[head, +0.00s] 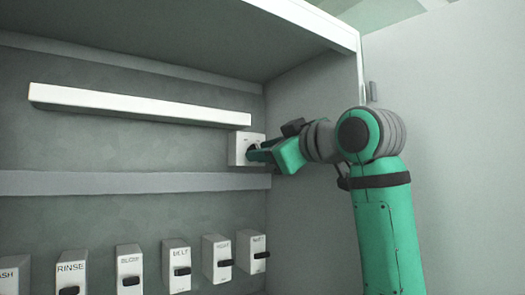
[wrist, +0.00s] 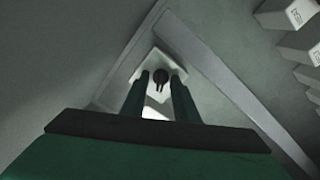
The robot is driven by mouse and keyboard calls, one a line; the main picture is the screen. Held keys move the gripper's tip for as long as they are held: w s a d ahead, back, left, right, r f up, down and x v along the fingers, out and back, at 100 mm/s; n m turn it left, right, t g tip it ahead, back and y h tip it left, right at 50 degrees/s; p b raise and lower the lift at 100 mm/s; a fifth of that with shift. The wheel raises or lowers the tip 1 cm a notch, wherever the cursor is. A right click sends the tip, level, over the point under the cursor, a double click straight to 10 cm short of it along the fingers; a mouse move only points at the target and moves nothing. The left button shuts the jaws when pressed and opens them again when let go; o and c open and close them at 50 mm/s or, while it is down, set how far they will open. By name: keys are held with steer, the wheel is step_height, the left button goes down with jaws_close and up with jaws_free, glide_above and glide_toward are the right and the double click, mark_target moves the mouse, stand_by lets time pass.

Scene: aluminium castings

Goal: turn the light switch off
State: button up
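The light switch is a white box (head: 236,149) on the back wall, near the right-hand corner under the end of a long white bar. Its pale plate also shows in the wrist view (wrist: 156,62), with a dark round knob (wrist: 160,76) in the middle. My gripper (head: 252,154) reaches the switch from the right and covers part of its front. In the wrist view my gripper (wrist: 160,82) has its two fingers apart, one on each side of the knob. A gap shows between the knob and each finger; contact cannot be told.
The long white bar (head: 140,105), perhaps the lamp, runs above the switch. A grey rail (head: 120,183) crosses the wall just below. Several labelled boxes with dark levers, such as RINSE (head: 71,270), line the lower wall. A side wall (head: 312,100) stands close by on the right.

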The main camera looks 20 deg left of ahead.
steer(key=shift+s+d, duration=0.1)
steer(key=shift+s, duration=0.05)
steer(key=v, duration=1)
steer(key=shift+d, duration=0.3)
steer(key=shift+s, duration=0.25)
